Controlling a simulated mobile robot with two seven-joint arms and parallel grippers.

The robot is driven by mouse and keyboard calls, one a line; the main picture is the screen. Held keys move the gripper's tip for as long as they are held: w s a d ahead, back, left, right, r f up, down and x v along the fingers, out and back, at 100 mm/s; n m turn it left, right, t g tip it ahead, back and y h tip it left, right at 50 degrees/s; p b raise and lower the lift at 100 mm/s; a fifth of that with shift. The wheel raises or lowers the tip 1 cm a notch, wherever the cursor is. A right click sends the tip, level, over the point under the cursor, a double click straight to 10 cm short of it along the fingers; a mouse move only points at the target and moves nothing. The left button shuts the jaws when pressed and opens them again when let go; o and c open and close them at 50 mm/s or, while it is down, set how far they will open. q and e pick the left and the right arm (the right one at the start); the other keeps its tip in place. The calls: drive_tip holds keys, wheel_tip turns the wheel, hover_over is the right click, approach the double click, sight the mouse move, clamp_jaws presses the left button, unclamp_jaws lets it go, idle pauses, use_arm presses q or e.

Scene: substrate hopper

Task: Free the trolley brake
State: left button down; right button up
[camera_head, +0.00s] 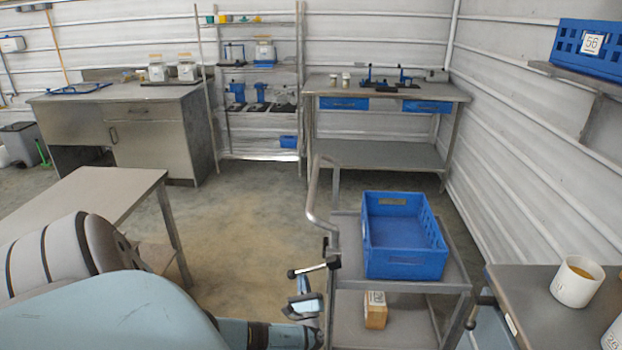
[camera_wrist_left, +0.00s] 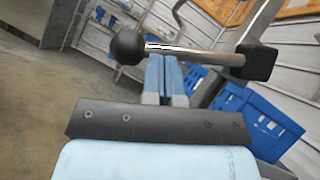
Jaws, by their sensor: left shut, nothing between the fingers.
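In the left wrist view the brake lever (camera_wrist_left: 195,53) crosses above the fingertips, with the knob at left. My left gripper (camera_head: 304,302) is just below the lever in the head view. Its pale blue fingers (camera_wrist_left: 165,68) are shut and empty, their tips close to the bar; I cannot tell whether they touch it. My right gripper is not in view.
A blue crate (camera_head: 403,262) sits on the trolley's top shelf and a cardboard box (camera_head: 375,310) on the lower one. A bench with a white mug (camera_head: 577,282) is at right. A table (camera_head: 85,196) is at left. Open floor lies between table and trolley.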

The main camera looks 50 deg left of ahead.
sight(296, 272)
use_arm(q)
drive_tip(key=r+m+t+h+p, duration=0.1)
drive_tip(key=m, duration=0.1)
drive_tip(key=s+a+r+m+t+p, duration=0.1)
drive_tip(key=m+t, duration=0.1)
drive_tip(key=r+m+t+h+p, duration=0.1)
drive_tip(key=m+t, duration=0.1)
drive_tip(key=m, duration=0.1)
drive_tip(key=shift+s+a+r+h, duration=0.2)
drive_tip(key=shift+r+h, duration=0.1)
drive_tip(key=shift+r, duration=0.1)
drive_tip(key=shift+r+m+t+p, duration=0.25)
drive_tip(key=shift+m+t+p, duration=0.05)
drive_tip(key=shift+m, duration=0.4)
drive_tip(key=shift+r+m+h, duration=0.1)
drive_tip(key=shift+m+h, duration=0.2)
drive_tip(key=shift+h, duration=0.1)
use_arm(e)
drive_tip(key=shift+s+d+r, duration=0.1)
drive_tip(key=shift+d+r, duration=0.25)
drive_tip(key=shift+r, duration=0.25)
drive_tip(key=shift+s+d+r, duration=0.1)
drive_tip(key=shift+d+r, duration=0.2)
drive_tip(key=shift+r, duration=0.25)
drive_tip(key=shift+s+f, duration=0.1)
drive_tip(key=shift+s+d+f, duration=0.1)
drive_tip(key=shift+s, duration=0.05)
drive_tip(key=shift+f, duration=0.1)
